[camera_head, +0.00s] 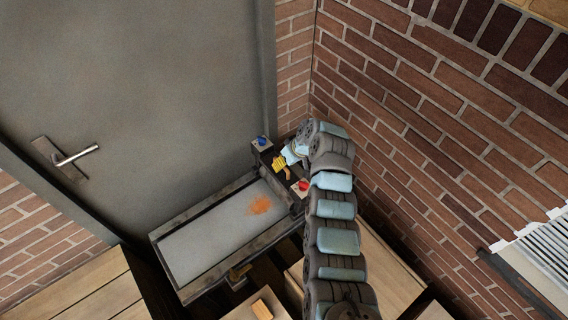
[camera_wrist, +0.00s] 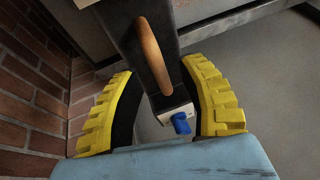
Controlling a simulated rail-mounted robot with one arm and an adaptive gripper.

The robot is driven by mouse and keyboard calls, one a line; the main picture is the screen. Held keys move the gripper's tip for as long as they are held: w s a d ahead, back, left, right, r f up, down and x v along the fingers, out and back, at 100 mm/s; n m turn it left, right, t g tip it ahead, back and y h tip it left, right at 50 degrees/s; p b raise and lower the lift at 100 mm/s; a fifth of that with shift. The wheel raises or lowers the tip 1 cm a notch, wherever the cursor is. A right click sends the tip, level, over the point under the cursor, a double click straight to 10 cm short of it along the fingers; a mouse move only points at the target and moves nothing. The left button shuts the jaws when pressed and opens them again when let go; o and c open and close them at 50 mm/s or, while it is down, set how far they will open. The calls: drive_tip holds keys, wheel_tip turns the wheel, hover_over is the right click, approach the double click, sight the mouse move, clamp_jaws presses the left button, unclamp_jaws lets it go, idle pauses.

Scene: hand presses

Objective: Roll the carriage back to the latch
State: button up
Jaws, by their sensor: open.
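The dark carriage (camera_head: 265,156) sits across the right end of the press bed (camera_head: 205,238). A blue knob (camera_head: 262,140) on a pale block is at its far end, and a red knob (camera_head: 303,186) is at its near end. My gripper (camera_head: 281,165) is over the carriage, between the knobs. In the wrist view, my gripper's yellow fingers (camera_wrist: 160,72) are open on either side of the carriage. A wooden handle (camera_wrist: 153,52) on it lies between and just beyond the fingertips, with no clear contact. The blue knob (camera_wrist: 181,123) shows below it. I cannot make out the latch.
A grey door (camera_head: 140,90) with a lever handle (camera_head: 82,155) stands behind the bed. A brick wall (camera_head: 430,130) rises close on the right. An orange patch (camera_head: 259,205) marks the bed. A wooden block (camera_head: 262,309) lies in front. The bed's left part is clear.

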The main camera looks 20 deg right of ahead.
drive_tip(key=shift+f, duration=0.15)
clamp_jaws()
drive_tip(key=shift+a, duration=0.1)
idle(0.3)
